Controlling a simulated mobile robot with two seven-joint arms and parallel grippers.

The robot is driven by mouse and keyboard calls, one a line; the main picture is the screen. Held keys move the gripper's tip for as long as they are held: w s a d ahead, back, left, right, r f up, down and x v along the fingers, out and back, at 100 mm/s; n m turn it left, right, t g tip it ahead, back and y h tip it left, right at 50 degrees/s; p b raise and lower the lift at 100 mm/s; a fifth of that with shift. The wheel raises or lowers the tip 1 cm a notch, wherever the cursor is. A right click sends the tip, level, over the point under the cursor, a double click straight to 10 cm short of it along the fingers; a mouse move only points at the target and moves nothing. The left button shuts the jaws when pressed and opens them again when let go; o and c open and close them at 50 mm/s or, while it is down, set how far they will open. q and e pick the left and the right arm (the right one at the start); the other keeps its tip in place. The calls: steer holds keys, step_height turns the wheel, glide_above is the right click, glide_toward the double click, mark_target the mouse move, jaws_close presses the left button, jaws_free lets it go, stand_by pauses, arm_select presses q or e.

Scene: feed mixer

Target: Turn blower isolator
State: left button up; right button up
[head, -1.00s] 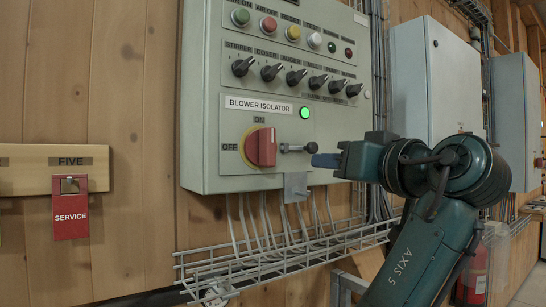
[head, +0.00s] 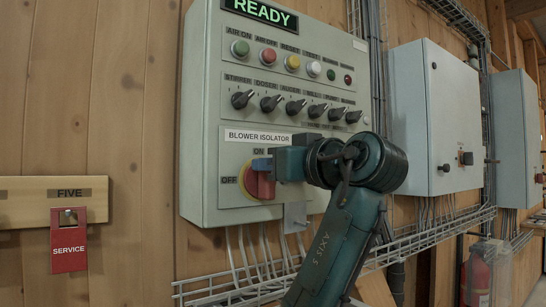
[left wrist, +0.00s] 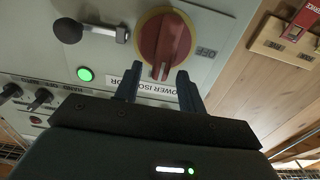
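The blower isolator is a red rotary handle (head: 262,187) on a yellow disc, low on the grey control panel (head: 203,120). It also shows in the left wrist view (left wrist: 163,48), with its narrow end toward the label. In the head view, OFF is left of it and ON above it. My left gripper (head: 263,164) is right at the handle and covers part of it. In the left wrist view its fingers (left wrist: 160,78) are apart, one on each side of the handle's narrow end; I cannot tell whether they touch it. My right gripper is not in view.
A black-knobbed plunger (left wrist: 90,29) and a lit green lamp (left wrist: 85,74) sit beside the isolator. Selector switches (head: 296,107) and buttons are above, under a READY display (head: 258,12). A wire tray (head: 240,286) runs below. A red SERVICE tag (head: 68,240) hangs left.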

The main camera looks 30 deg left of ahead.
arm_select(q)
steer(key=shift+w+a, duration=0.2)
steer(key=shift+a, duration=0.3)
jaws_close()
